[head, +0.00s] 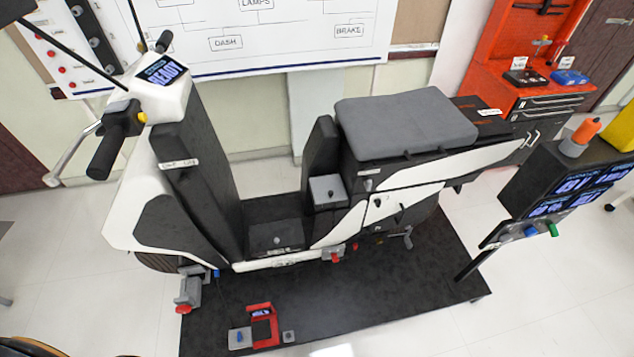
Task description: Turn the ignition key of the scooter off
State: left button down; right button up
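A white and black scooter (150,215) stands on a black platform (400,305), its handlebar at the left and its grey seat (405,128) to the right. Its dash display (162,72) is lit and seems to read READY. A small pale label strip (178,163) sits on the dark inner leg shield below the dash; its text is too small to read. I cannot clearly make out the ignition key or its position. A small round lock-like part (368,185) shows on the body below the seat. Neither of my grippers is in view.
A red fixture (262,325) lies at the platform's front edge. A red-handled clamp (187,290) is near the front wheel. A dark instrument stand (570,190) with lit screens is at the right. A red tool cabinet (490,75) and a whiteboard (290,40) stand behind.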

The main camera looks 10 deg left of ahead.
aim_at(184, 177)
jog(key=u, duration=1.25)
